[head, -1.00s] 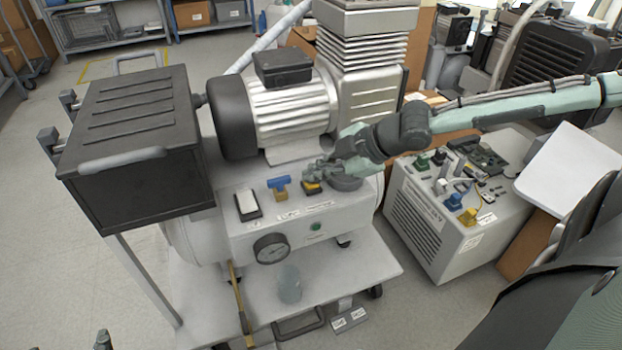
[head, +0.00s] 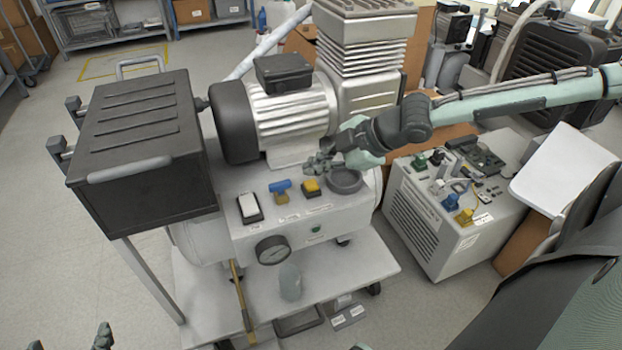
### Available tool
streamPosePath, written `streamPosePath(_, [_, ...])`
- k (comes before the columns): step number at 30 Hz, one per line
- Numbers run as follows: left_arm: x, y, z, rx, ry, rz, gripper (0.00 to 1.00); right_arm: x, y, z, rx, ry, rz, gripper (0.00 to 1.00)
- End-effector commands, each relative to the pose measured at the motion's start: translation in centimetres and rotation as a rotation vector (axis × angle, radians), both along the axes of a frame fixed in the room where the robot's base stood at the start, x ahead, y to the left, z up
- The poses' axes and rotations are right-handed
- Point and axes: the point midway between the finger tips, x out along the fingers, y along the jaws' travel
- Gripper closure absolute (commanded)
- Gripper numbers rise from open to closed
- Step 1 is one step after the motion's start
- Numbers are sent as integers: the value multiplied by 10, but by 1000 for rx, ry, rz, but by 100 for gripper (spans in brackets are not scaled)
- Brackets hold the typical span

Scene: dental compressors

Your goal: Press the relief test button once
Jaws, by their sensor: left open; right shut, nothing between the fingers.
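A yellow square button (head: 311,187) in a dark housing sits on top of the compressor's light control panel (head: 245,233). I take it for the relief test button, but its label is too small to read. My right gripper (head: 318,164) is shut and empty, just behind and above the yellow button, apart from it. The button's top is in plain view. My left gripper (head: 72,340) shows only its finger ends at the bottom left edge, open and far from the panel.
A white rocker switch (head: 248,207) and a blue-handled valve (head: 280,190) stand left of the button. A grey round dish (head: 345,180) is close to its right. A gauge (head: 272,250) and green light (head: 316,230) are on the front. The motor (head: 290,115) rises behind.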

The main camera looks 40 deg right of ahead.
Motion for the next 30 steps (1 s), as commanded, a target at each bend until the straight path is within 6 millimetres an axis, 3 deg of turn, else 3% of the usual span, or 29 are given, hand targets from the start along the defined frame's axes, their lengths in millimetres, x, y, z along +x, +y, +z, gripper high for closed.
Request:
streamPosePath(1, [0,0,11,0,0,0,28,0,0,12,-1,-1,0,100])
streamPosePath(10, [0,0,37,0,0,0,28,0,0,39,0,0,0,100])
streamPosePath(30, [0,0,36,0,0,0,28,0,0,38,0,0,0,100])
